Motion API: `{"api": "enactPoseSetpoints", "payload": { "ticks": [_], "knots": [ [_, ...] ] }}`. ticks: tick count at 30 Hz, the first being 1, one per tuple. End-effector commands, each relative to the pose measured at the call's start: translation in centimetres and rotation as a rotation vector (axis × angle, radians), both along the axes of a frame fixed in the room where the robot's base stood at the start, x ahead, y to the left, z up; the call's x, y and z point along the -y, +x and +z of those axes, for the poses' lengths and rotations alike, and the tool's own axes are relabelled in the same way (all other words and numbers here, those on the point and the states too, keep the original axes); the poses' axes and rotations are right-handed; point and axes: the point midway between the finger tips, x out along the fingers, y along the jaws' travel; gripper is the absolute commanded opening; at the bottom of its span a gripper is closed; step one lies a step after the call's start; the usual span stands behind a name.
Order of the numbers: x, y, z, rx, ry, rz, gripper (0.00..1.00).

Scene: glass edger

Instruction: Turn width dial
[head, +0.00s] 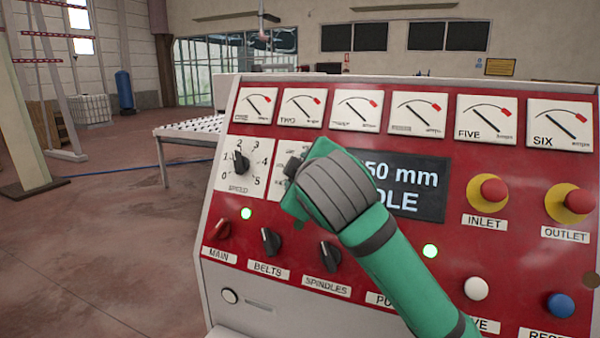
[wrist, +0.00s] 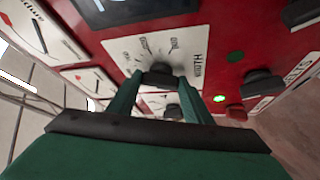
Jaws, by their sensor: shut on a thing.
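The width dial (wrist: 160,72) is a black knob on a white scale plate marked WIDTH (wrist: 192,62) in the wrist view. In the head view the plate (head: 287,150) shows only in part, and my arm hides most of the dial. My gripper (wrist: 160,82) faces the red panel, its two green fingers on either side of the knob and shut on it. The display (head: 408,188) right of my gripper reads "50 mm" and "DLE", its left part hidden.
The speed dial (head: 240,163) is close left of my gripper. Main, belts (head: 271,241) and spindles (head: 330,254) switches are below. Red inlet (head: 493,191) and outlet (head: 579,201) buttons stick out at the right. Several gauges line the top. Open floor lies left.

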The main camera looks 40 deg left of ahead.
Motion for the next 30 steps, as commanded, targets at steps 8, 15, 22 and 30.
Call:
{"api": "enactPoseSetpoints", "payload": {
  "ticks": [8, 15, 22, 30],
  "knots": [
    [0.1, 0.1, 0.1, 0.002, 0.003, -0.001, 0.55],
    [0.1, 0.1, 0.1, 0.001, 0.003, -0.002, 0.64],
    [0.7, -0.5, 0.3, 0.001, 0.002, -0.001, 0.64],
    [3.9, -3.7, 1.5, 0.005, 0.003, -0.001, 0.64]
  ]
}}
